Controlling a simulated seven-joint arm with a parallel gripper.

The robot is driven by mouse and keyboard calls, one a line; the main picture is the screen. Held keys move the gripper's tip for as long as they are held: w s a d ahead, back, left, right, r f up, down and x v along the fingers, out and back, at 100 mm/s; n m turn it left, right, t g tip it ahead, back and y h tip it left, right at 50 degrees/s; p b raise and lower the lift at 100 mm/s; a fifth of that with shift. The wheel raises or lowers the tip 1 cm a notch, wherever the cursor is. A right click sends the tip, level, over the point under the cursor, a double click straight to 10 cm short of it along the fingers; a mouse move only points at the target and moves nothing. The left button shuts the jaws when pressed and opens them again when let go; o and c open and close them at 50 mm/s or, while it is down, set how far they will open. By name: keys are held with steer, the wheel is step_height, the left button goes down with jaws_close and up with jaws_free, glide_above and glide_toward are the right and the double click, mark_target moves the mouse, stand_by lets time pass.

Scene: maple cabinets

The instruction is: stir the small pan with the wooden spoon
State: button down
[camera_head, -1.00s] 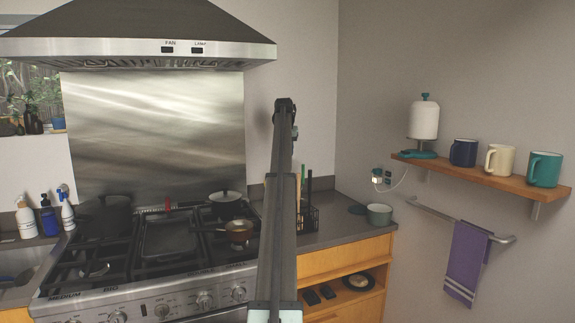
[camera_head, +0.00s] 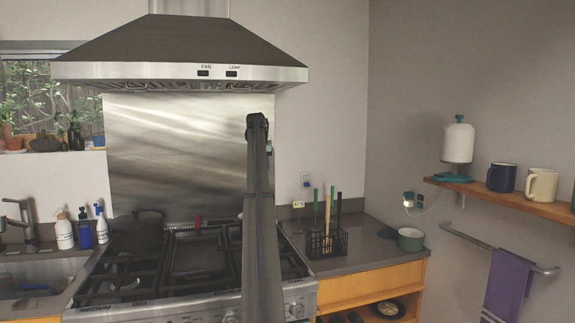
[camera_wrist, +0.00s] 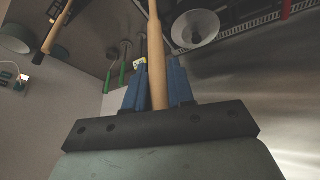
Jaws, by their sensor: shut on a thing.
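My gripper (camera_wrist: 158,84) has blue fingers and is shut on a pale wooden handle, which I take to be the wooden spoon (camera_wrist: 156,50). The handle runs up between the fingers and out of the top of the wrist view, so its far end is out of sight. In the head view my arm hides the gripper and the spoon.
A black utensil rack (camera_head: 328,244) with green-handled and wooden tools stands on the counter right of the stove. A grey-green pot (camera_head: 411,239) is farther right. A dark lidded pot (camera_head: 137,232) sits on the stove's left.

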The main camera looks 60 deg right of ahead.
steer(key=a+f+m+g+h, duration=0.1)
steer(key=a+m, duration=0.1)
steer(key=a, duration=0.4)
steer(key=shift+s+g, duration=0.25)
steer(key=shift+g, duration=0.15)
steer(key=shift+a+f, duration=0.1)
steer(key=shift+f, duration=0.05)
step_height(320, 180, down, 13)
stand_by(1.1)
steer(key=shift+s, duration=0.1)
stand_by(0.4)
